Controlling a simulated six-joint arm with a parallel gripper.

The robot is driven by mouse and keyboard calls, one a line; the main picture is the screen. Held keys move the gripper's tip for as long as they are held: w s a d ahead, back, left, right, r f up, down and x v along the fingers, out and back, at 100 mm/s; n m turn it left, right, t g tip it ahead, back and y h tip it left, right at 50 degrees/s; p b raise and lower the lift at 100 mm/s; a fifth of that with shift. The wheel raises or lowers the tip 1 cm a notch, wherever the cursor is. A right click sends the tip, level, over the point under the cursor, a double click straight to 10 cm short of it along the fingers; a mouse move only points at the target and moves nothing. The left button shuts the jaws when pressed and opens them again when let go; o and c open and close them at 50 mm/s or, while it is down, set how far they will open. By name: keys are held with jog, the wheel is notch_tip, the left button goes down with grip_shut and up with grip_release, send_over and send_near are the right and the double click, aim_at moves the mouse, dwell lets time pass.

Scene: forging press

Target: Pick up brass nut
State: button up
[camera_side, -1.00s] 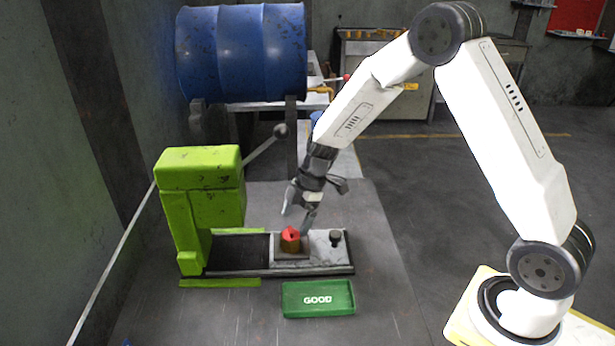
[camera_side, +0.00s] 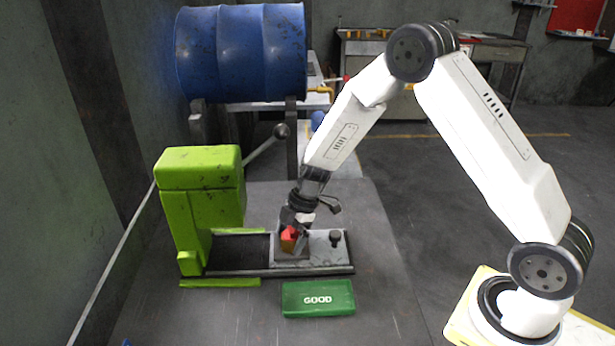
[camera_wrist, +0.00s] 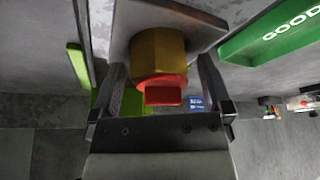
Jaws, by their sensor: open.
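The brass nut (camera_wrist: 157,52) shows in the wrist view as a gold hexagonal body with a red top part (camera_wrist: 160,88). In the side view the nut (camera_side: 288,244) sits on a small plate (camera_side: 293,257) on the press slide, partly hidden by my gripper. My gripper (camera_wrist: 162,75) is open, with one finger on each side of the nut. In the side view my gripper (camera_side: 296,230) is lowered right at the nut. I cannot tell whether a finger touches it.
The green press (camera_side: 200,200) stands left of the nut. A green tray marked GOOD (camera_side: 318,284) lies in front. A dark knob (camera_side: 335,238) stands on the slide at the right. A blue drum (camera_side: 242,50) is behind. The table right of the slide is clear.

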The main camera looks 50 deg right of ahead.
grip_shut()
dwell(0.3)
jog(key=shift+r, duration=0.2)
jog(key=shift+r, duration=0.75)
jog(key=s+r, duration=1.1)
jog(key=s, duration=0.3)
jog(key=shift+d, duration=0.4)
jog(key=shift+r, duration=0.1)
